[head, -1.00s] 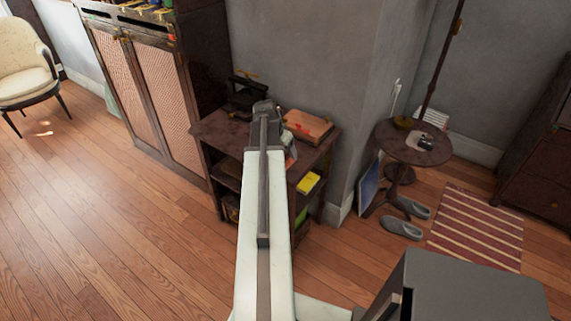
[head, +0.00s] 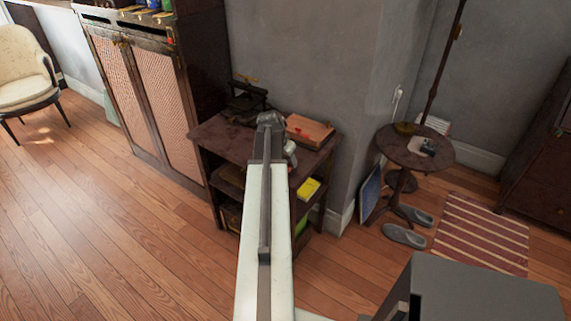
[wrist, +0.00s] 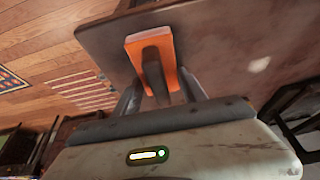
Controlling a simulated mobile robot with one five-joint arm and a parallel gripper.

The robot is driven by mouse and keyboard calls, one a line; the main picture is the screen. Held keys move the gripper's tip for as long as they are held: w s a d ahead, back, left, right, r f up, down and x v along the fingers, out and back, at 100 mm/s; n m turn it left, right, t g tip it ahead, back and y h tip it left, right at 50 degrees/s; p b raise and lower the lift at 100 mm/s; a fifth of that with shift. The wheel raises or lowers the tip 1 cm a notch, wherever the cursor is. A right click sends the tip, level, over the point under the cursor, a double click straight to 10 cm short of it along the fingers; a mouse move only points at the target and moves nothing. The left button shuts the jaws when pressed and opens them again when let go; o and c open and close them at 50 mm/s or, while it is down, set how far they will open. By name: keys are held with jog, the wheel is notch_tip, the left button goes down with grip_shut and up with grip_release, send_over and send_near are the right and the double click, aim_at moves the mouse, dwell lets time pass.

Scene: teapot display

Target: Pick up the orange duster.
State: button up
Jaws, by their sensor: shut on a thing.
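The orange duster (wrist: 134,52) shows in the wrist view as an orange block with a dark handle (wrist: 153,70). My gripper (wrist: 158,80) is shut on it, with one finger on each side of the handle. Behind the duster is the brown top of the small table (wrist: 215,40); I cannot tell how far the duster is above it.
A wooden box (head: 311,131) lies on the table's right, and a dark press-like object (head: 248,98) stands at its back. A tall cabinet (head: 150,90) is to the left. A round side table (head: 415,150), slippers (head: 405,237) and a striped rug (head: 485,230) are to the right.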

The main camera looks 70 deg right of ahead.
notch_tip(320, 180, up, 10)
jog(key=p, duration=1)
jog(key=shift+r, duration=0.15)
